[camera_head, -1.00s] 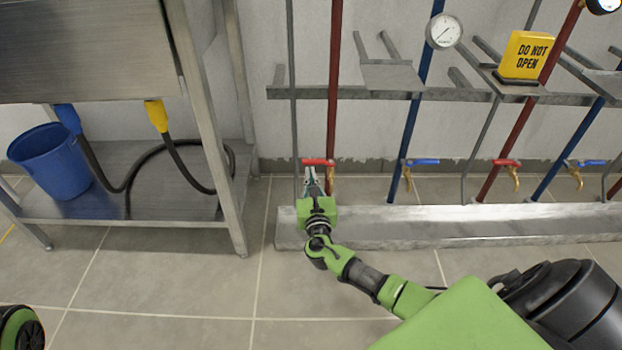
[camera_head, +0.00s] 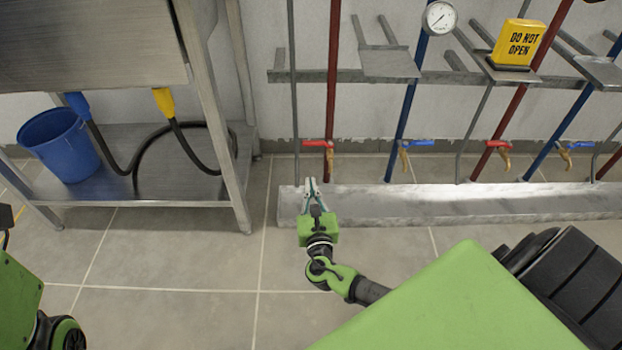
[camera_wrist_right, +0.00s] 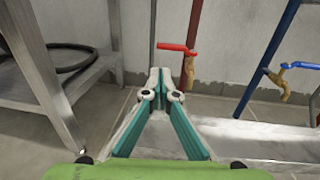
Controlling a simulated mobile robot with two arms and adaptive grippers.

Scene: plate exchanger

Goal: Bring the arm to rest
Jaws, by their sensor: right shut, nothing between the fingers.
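My right gripper (camera_head: 312,183) is shut and empty. In the head view it is in front of and below the red valve handle (camera_head: 318,143) on the first red pipe (camera_head: 333,80), apart from it. In the right wrist view the fingertips (camera_wrist_right: 160,75) meet, and the red handle (camera_wrist_right: 177,47) with its brass valve (camera_wrist_right: 188,72) lies beyond them. My right arm comes in from the lower right. At the left edge of the head view a green part of my own body shows, but no left gripper fingers are visible.
A metal channel (camera_head: 400,208) runs along the floor under the pipes. More valves with blue (camera_head: 420,142) and red (camera_head: 499,143) handles stand to the right. A steel table (camera_head: 150,205) with a blue bucket (camera_head: 60,150) is at left. The yellow "DO NOT OPEN" sign (camera_head: 518,43) is above. Floor in front is clear.

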